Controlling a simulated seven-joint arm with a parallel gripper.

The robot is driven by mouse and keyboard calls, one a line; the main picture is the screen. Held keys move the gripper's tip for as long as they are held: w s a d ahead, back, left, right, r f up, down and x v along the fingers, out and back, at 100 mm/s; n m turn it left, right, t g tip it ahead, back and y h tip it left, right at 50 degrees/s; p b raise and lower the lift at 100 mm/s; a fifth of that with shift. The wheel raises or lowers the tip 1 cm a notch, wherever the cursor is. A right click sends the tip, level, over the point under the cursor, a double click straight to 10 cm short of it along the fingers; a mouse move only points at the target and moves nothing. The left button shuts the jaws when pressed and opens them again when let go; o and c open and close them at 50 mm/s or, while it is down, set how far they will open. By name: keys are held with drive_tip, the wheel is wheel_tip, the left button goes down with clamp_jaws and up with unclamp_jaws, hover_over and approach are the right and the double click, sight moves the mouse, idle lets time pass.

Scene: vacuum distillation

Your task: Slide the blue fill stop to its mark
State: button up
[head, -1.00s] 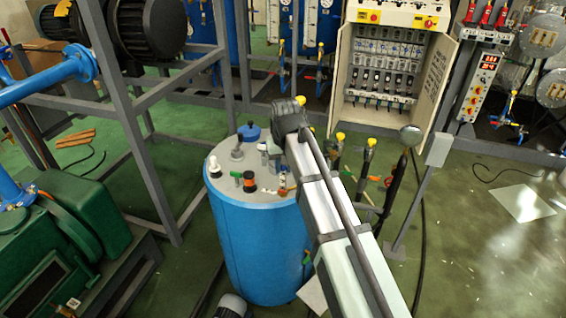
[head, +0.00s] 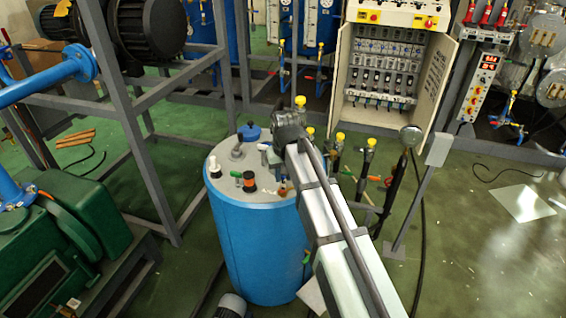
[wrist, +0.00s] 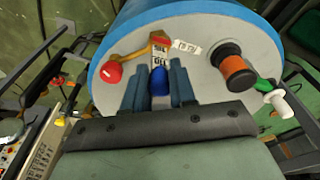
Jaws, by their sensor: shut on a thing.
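The blue fill stop (wrist: 159,81) is a small rounded blue piece between the two fingers of my gripper (wrist: 157,82) in the wrist view. The fingers are shut on it from both sides. A small white scale plate (wrist: 160,58) with dark print lies just beyond the stop, on the grey lid (wrist: 205,80) of the blue drum. I cannot tell which print is the mark. In the head view my gripper (head: 290,130) is over the right part of the drum (head: 255,240), and my arm hides its fingers and the stop.
On the lid are a red knob (wrist: 111,71) on a brass-coloured arm, a white label (wrist: 187,46), a black and orange fitting (wrist: 238,72) and a green and white tap (wrist: 275,93). Yellow-topped valves (head: 370,145) stand right of the drum.

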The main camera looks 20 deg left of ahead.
drive_tip(key=shift+f, duration=1.3)
drive_tip(key=o, duration=0.9)
drive_tip(key=shift+r, duration=0.15)
idle(0.3)
drive_tip(key=shift+r, duration=3.35)
